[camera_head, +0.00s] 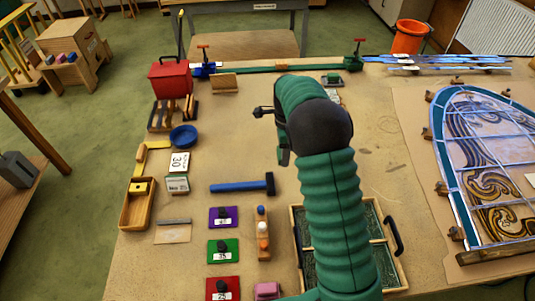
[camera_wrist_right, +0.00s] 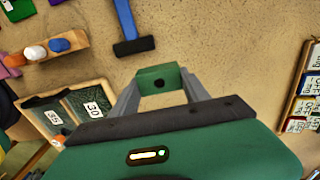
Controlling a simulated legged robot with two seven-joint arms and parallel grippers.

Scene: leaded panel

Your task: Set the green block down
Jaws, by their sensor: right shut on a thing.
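My right gripper (camera_wrist_right: 160,90) is shut on a small green block (camera_wrist_right: 158,79) with a dark round hole in its face. The block sits between the two grey fingertips, with the bench top behind it. I cannot tell how far it is above the bench. In the head view my right arm reaches up the middle of the bench, and its gripper (camera_head: 284,155) is mostly hidden behind the dark wrist. The block cannot be made out there. My left gripper is not in view.
A blue hammer (camera_head: 242,186) lies left of my right arm, near purple, green (camera_head: 223,259) and red plates with dark knobs. A wooden tray (camera_head: 298,233) lies partly under the arm. The leaded panel (camera_head: 480,160) fills the right. Bare bench surrounds the gripper.

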